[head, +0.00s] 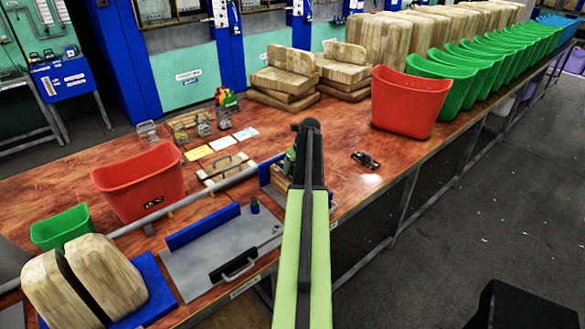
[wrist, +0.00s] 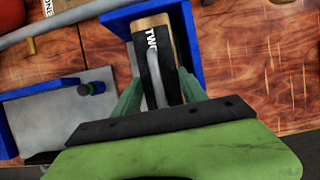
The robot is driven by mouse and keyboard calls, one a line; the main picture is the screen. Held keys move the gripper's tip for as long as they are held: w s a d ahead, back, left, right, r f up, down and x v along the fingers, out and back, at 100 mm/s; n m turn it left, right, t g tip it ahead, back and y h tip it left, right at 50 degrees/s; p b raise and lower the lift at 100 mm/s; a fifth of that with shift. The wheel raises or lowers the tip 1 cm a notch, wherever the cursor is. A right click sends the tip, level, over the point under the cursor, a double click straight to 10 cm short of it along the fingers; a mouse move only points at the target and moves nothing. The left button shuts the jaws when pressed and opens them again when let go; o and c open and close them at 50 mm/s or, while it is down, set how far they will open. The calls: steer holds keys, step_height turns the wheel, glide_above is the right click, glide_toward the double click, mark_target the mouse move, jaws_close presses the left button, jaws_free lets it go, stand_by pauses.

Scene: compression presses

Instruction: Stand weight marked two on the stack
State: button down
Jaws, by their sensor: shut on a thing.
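The weight marked TWO (wrist: 153,50) is a wooden block with a black band, white lettering and a grey handle. In the wrist view it lies between the two green fingers of my gripper (wrist: 160,92), which is shut on it. Blue walls (wrist: 194,55) stand close around it; I cannot tell whether it touches them or is lifted. In the head view my arm hides the weight, and my gripper (head: 290,163) is over the blue holder (head: 266,173). A low wooden stack with a handle (head: 224,167) stands just left of it; its markings are unreadable.
A grey pipe (head: 190,199) runs across the table behind a metal plate (head: 212,262) with a blue fence (head: 203,228). A red bin (head: 140,182) stands left, another red bin (head: 410,104) right. A small dark object (head: 365,160) lies on otherwise clear table to the right.

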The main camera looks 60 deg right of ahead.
steer(key=shift+f+b, duration=0.5)
steer(key=c, duration=0.6)
jaws_free()
steer(key=shift+r, duration=0.1)
steer(key=shift+o, duration=0.2)
steer(key=p+v, duration=1.6)
steer(key=v, duration=0.1)
steer(key=shift+r, duration=0.25)
steer(key=shift+s+f, duration=0.1)
